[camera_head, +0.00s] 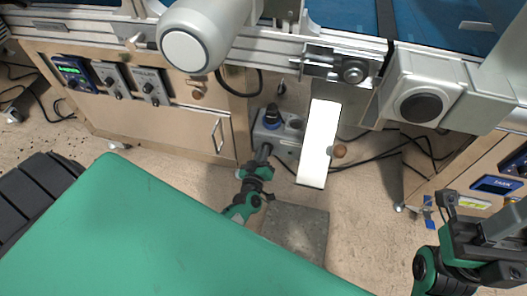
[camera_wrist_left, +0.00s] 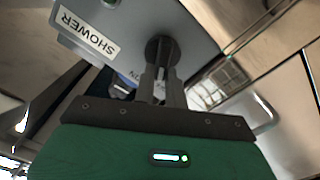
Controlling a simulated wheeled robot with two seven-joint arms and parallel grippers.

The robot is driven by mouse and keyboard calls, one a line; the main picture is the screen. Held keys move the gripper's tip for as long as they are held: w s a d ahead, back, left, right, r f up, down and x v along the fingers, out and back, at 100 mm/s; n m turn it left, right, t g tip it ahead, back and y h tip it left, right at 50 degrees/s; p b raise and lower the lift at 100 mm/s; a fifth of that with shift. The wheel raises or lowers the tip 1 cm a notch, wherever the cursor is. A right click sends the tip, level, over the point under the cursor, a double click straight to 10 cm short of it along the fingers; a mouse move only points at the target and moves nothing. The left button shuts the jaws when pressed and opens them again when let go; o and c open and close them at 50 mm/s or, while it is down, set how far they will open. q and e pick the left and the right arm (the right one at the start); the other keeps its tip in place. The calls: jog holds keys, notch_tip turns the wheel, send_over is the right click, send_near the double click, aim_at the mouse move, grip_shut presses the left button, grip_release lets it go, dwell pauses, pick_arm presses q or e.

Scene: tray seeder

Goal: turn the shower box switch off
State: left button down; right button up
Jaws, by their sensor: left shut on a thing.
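In the left wrist view the grey box (camera_wrist_left: 150,20) carries an upside-down SHOWER label (camera_wrist_left: 85,33) and a round dark switch (camera_wrist_left: 162,48). My left gripper (camera_head: 264,152) reaches up to the box's near side. In the left wrist view its fingers (camera_wrist_left: 160,72) are shut on the switch. The fingers hide part of the switch, so I cannot tell its setting. My right gripper (camera_head: 450,201) is at the lower right, away from the box.
A white upright panel (camera_head: 319,143) stands just right of the box. A wooden cabinet (camera_head: 150,122) with several control boxes is at the left. Cables lie on the floor around the box. A grey slab (camera_head: 300,228) lies on the floor in front.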

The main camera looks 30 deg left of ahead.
pick_arm(q)
jog(key=shift+s+a+f+n, duration=0.1)
jog(key=shift+f+n, duration=0.05)
jog(key=shift+n, duration=0.8)
jog(key=shift+a+f+n, duration=0.1)
jog(key=shift+n, duration=0.8)
jog(key=shift+s+a+f+n, duration=0.1)
jog(key=shift+f+n, duration=0.05)
jog(key=shift+n, duration=0.8)
jog(key=c, duration=1.4)
grip_release()
jog(key=shift+c, duration=0.2)
jog(key=shift+w, duration=0.1)
